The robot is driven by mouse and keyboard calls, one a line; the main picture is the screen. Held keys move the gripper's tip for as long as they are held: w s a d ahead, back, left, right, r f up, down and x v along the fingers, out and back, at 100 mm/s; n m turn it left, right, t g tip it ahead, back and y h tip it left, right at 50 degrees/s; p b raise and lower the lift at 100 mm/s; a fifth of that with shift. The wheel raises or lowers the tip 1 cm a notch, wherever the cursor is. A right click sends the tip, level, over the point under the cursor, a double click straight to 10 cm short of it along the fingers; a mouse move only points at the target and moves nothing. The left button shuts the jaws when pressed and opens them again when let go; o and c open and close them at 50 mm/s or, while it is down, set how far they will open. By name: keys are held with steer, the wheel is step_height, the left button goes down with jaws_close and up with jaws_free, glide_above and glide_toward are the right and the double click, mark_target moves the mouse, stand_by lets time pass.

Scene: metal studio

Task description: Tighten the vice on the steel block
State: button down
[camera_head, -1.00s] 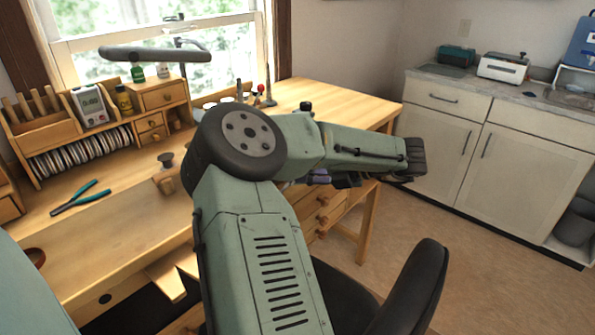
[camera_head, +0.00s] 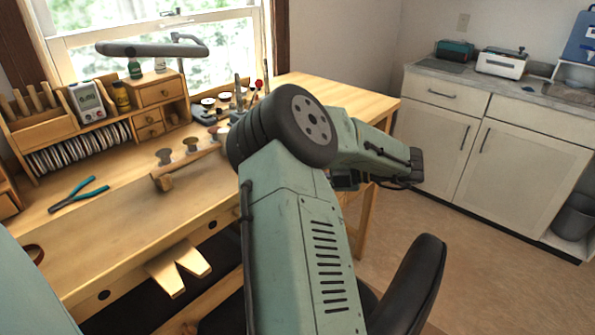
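I cannot pick out the vice or the steel block in the head view; my arm covers part of the bench. My green arm rises from the bottom middle and bends to the right past the bench's right side. The dark end of the arm, which may be my gripper (camera_head: 416,165), is in front of the white cabinets. Its fingers cannot be made out, so I cannot see whether it is open or shut, or whether it holds anything.
A black chair (camera_head: 415,290) stands in front. White cabinets (camera_head: 520,170) line the right. The floor between is clear.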

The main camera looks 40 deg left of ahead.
steer(key=shift+s+f, duration=0.15)
steer(key=shift+s, duration=0.25)
steer(key=c, duration=1.8)
jaws_free()
steer(key=shift+o, duration=0.8)
steer(key=shift+s+a+r, duration=0.1)
steer(key=shift+s+r, duration=0.05)
steer(key=shift+r, duration=0.1)
steer(key=shift+w, duration=0.25)
